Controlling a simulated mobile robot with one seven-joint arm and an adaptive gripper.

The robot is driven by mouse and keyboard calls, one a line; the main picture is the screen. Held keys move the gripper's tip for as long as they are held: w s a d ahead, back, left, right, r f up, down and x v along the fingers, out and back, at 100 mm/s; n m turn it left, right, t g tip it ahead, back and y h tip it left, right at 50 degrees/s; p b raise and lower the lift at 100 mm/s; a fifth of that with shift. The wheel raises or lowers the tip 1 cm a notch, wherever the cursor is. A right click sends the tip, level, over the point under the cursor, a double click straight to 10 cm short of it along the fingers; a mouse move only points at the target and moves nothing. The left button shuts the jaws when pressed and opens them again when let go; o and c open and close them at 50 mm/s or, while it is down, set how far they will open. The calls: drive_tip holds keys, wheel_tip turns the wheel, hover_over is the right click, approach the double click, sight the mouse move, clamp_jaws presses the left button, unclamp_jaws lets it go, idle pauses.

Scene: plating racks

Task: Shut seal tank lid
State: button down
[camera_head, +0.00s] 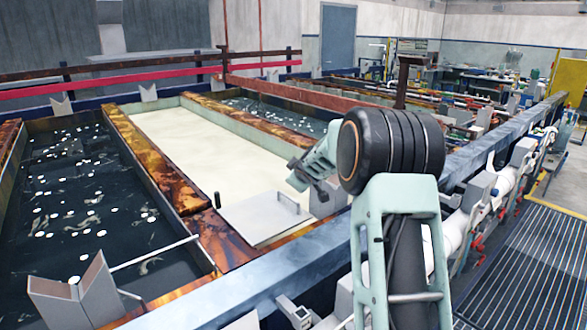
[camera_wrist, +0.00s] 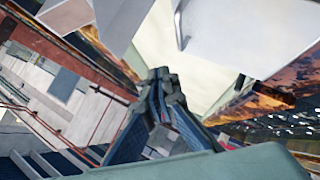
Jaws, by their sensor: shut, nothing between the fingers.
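A pale grey flat lid (camera_head: 258,218) with a thin bar handle (camera_head: 288,202) lies at the near end of a tank holding a cream-coloured surface (camera_head: 195,140). Most of that surface is uncovered beyond the lid. My gripper (camera_head: 306,176) is just above and beyond the lid's right far edge, apart from the handle as far as I can see. In the wrist view, my gripper's dark fingers (camera_wrist: 163,78) are together and empty. A pale panel (camera_wrist: 212,25), which looks like the lid, shows there beside the cream surface (camera_wrist: 200,80).
A dark liquid tank (camera_head: 85,190) with floating white discs lies at left. Rusty brown walls (camera_head: 160,165) border the tanks. A blue-grey rail (camera_head: 290,265) runs along the front, with pipes (camera_head: 480,210) outside it. Grated floor (camera_head: 530,260) is clear at right.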

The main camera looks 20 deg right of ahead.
drive_tip(key=shift+w+d+f+p, duration=0.35)
drive_tip(key=shift+d+f, duration=0.55)
drive_tip(key=shift+f, duration=0.55)
drive_tip(key=shift+w+d+f+p, duration=0.35)
drive_tip(key=shift+d+f, duration=0.55)
drive_tip(key=shift+f, duration=0.55)
drive_tip(key=shift+w+d+f+p, duration=0.25)
drive_tip(key=shift+w+d+f, duration=0.2)
drive_tip(key=shift+d+f, duration=0.75)
drive_tip(key=shift+a+f, duration=0.25)
drive_tip(key=shift+a, duration=0.05)
